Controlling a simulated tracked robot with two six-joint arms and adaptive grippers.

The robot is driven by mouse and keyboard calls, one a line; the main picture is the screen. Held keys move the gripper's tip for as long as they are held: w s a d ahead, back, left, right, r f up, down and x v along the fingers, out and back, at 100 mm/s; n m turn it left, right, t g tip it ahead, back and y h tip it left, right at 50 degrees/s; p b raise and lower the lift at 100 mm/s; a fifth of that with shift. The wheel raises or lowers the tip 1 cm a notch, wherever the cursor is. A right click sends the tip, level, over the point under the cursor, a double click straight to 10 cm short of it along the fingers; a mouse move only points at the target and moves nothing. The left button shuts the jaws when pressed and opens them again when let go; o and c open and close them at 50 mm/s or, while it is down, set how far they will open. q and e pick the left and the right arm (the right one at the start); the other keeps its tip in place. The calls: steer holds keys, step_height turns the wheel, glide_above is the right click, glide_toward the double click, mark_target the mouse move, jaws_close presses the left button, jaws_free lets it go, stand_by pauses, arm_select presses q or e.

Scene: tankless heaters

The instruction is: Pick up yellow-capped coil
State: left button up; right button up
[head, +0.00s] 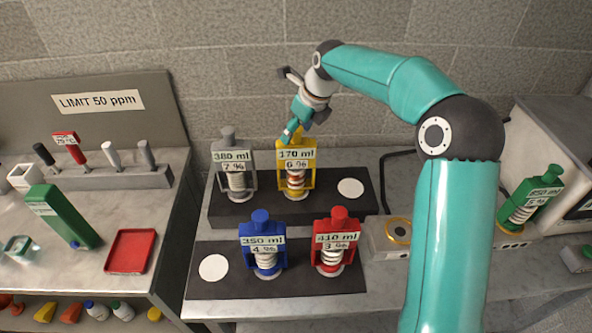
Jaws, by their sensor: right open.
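The yellow-capped coil (296,172) stands upright on the dark back mat, with a label reading 170 ml, 6 %. My right gripper (291,131) is above and at the top of its yellow cap, fingers pointing down. The gripper is open; the fingertips overlap the cap in the picture, and I cannot tell whether they touch it. The arm comes in from the right and arches over the table. My left gripper is not in view.
A grey-capped coil (232,172) stands just left of the yellow one. Blue-capped (262,249) and red-capped (336,247) coils stand on the front mat. A green-capped coil (533,201) is at the right. White circles (351,188) mark empty mat spots.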

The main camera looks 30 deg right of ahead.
steer(key=shift+w+f, duration=0.25)
steer(key=shift+f, duration=0.35)
jaws_close()
steer(key=shift+r, duration=0.15)
